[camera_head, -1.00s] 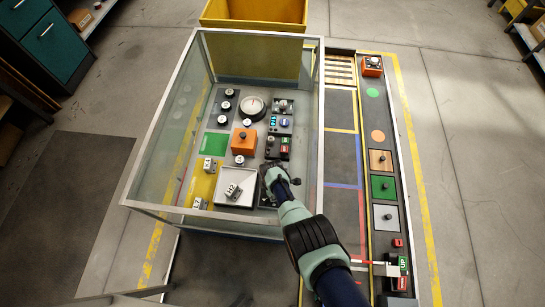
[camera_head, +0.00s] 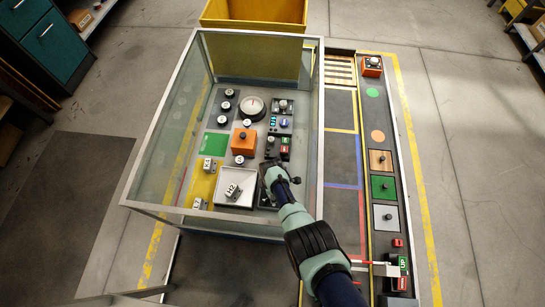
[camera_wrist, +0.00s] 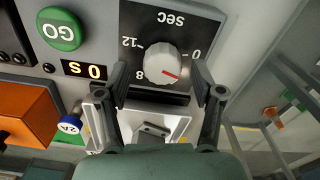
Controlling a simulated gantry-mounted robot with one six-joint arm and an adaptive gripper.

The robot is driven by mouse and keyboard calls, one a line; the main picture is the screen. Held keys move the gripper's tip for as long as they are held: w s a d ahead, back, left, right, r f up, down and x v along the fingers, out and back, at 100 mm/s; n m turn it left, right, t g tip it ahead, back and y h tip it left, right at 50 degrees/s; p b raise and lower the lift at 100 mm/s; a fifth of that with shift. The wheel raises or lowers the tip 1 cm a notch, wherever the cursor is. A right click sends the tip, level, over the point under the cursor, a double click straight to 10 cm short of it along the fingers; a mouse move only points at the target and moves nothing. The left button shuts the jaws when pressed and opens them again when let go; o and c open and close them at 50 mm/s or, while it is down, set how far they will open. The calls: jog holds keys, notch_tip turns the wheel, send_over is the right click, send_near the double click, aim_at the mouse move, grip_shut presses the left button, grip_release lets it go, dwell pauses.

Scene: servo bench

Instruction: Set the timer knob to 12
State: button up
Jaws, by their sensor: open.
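The timer knob (camera_wrist: 163,62) is a light grey ribbed dial on a dark panel marked SEC, which appears upside down in the wrist view. Its red pointer line points to the lower right of the picture. The 12 mark is at its upper left, 8 at its lower left and 0 at its right. My gripper (camera_wrist: 162,84) is open, with one finger on each side of the knob's near part and visible gaps. The display (camera_wrist: 84,70) beside the panel reads 0 S. In the head view my gripper (camera_head: 270,178) covers the knob.
A green GO button (camera_wrist: 60,29) is left of the timer panel. A white tray (camera_head: 222,200) holding a block marked H2 is left of my gripper in the head view. Glass walls (camera_head: 160,130) enclose the bench. An orange box (camera_head: 244,140) stands further back.

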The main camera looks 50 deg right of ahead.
notch_tip(320, 180, up, 11)
dwell(0.4)
jog(key=shift+a, duration=0.1)
